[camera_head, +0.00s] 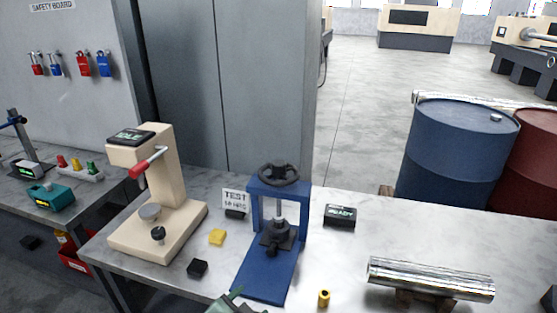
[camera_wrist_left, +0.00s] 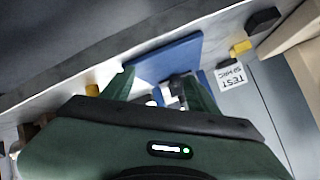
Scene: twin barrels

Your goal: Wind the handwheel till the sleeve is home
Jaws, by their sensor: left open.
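The black handwheel (camera_head: 278,175) sits on top of a blue press frame (camera_head: 256,205). A silver screw (camera_head: 279,213) runs down from it to a dark fixture (camera_head: 278,236) above the blue base plate (camera_head: 263,278). A small brass cylinder (camera_head: 324,298) stands right of the plate; I cannot tell whether it is the sleeve. My left gripper (camera_head: 238,300) is at the bottom edge, in front of the base plate and apart from the handwheel. In the left wrist view its green fingers (camera_wrist_left: 158,85) are spread and empty, with the press beyond them. My right gripper is not in view.
A cream tester (camera_head: 160,190) with a red lever stands left of the press. A TEST card (camera_head: 236,199), yellow block (camera_head: 217,237) and black block (camera_head: 197,268) lie between them.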

